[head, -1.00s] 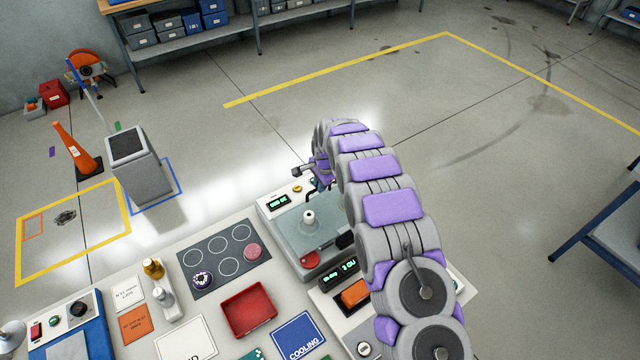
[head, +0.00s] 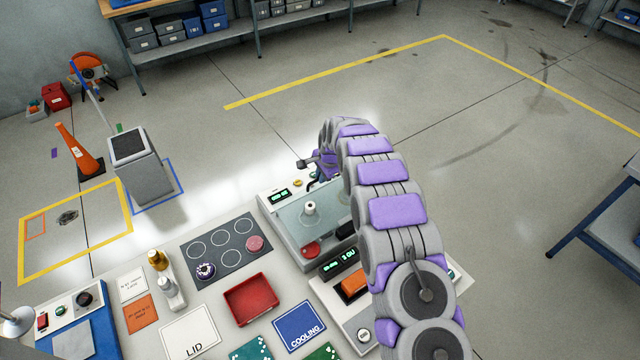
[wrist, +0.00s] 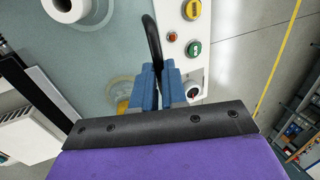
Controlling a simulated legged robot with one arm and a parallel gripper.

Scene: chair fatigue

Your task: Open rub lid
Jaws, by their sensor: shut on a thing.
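The rub machine (head: 292,217) stands at the far edge of the bench, with a clear, glassy lid (head: 325,225) over its bed. A white knob-like roller (head: 309,208) shows in it, also at upper left in the wrist view (wrist: 68,5). My gripper (wrist: 160,75) has blue fingers shut on a thin black curved handle (wrist: 151,38) at the lid's edge. In the head view my gripper is mostly hidden behind my purple and grey arm. I cannot tell surely how far the lid is tilted.
Green (wrist: 194,48), yellow (wrist: 192,9) and red (wrist: 172,37) buttons sit on the machine's panel beside the handle. A display unit with an orange switch (head: 354,286) and a red tray (head: 250,301) are nearer. Open floor lies beyond the bench.

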